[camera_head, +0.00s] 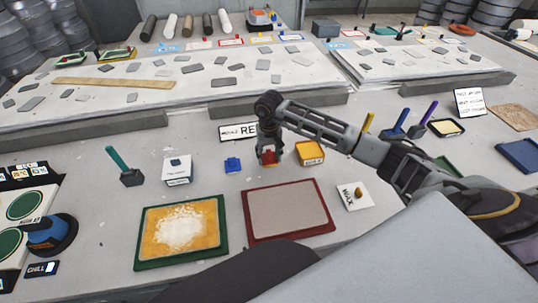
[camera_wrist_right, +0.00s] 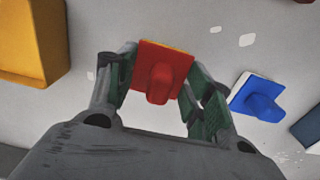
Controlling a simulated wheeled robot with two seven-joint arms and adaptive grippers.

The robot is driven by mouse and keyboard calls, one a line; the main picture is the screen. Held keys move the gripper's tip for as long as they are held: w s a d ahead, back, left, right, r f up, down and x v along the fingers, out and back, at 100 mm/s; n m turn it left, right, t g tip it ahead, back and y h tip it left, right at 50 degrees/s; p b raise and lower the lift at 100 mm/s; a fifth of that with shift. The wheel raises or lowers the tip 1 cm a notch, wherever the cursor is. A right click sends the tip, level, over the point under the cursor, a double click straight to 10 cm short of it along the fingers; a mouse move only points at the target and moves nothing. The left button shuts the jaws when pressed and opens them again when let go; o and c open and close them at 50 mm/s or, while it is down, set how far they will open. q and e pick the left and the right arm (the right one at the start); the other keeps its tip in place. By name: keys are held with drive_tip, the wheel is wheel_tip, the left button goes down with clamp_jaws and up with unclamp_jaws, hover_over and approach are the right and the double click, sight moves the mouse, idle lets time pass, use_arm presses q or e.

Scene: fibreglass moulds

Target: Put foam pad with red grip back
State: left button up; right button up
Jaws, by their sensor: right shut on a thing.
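The foam pad with the red grip (camera_head: 269,157) is at the middle of the table in the head view, behind the red-framed grey panel. It also shows in the right wrist view (camera_wrist_right: 160,78), as a square pad with a red knob. My right gripper (camera_head: 268,152) is shut on it, with one finger on each side of the pad in the wrist view (camera_wrist_right: 163,90). I cannot tell whether the pad touches the table. My left gripper is not in view.
In front lie a green-framed panel (camera_head: 140,259) and a red-framed panel (camera_head: 325,224). A sign (camera_head: 232,132) stands behind. A wax card (camera_head: 352,203) lies right.

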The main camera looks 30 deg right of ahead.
drive_tip(key=shift+f, duration=0.3)
drive_tip(key=o, duration=0.6)
drive_tip(key=shift+o, duration=1.4)
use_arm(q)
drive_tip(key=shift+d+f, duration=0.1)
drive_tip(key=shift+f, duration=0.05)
use_arm(e)
drive_tip(key=shift+o, duration=0.2)
